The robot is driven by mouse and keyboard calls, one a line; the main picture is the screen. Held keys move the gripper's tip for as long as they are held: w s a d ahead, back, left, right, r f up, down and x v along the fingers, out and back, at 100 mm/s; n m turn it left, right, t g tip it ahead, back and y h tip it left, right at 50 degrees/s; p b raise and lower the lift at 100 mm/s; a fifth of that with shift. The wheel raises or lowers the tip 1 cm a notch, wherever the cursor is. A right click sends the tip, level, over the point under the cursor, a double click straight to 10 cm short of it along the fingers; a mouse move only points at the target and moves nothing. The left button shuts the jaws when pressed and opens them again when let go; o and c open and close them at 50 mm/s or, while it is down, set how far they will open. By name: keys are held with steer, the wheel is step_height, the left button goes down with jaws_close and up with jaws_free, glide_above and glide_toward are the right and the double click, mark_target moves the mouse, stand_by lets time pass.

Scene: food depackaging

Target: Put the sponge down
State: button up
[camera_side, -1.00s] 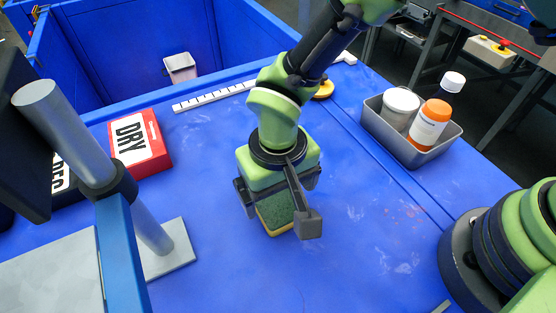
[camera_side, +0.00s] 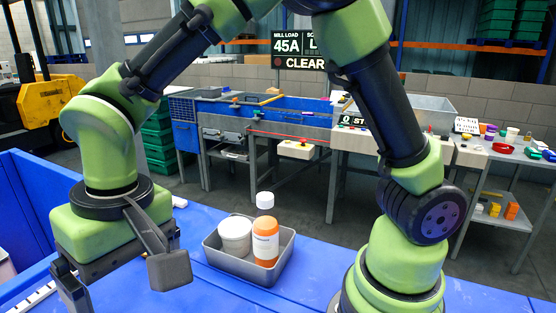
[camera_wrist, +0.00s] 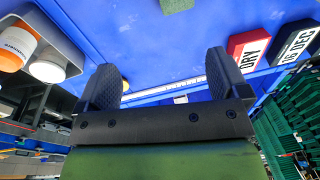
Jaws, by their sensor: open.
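The sponge (camera_wrist: 178,5) shows as a green patch at the top edge of the wrist view, lying on the blue table, partly cut off by the frame. It is not seen in the side view. My gripper (camera_side: 120,278) is raised at the lower left of the side view, its jaws apart with nothing seen between them. In the wrist view my gripper (camera_wrist: 160,62) shows two dark fingers spread wide with an empty gap. The sponge is apart from both fingers.
The wrist view shows a red DRY box (camera_wrist: 250,44) and a black date box (camera_wrist: 300,42). Blue table around the sponge is bare.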

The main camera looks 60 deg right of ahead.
steer(key=s+d+r+m+t+y, duration=0.1)
steer(key=s+d+r+m+t, duration=0.15)
steer(key=d+r, duration=0.7)
steer(key=s+d+r+t, duration=0.2)
steer(key=s+d+t, duration=0.2)
steer(key=s+d, duration=0.3)
steer(key=s, duration=0.2)
steer(key=shift+s, duration=0.35)
steer(key=shift+m, duration=0.25)
steer(key=shift+o, duration=0.6)
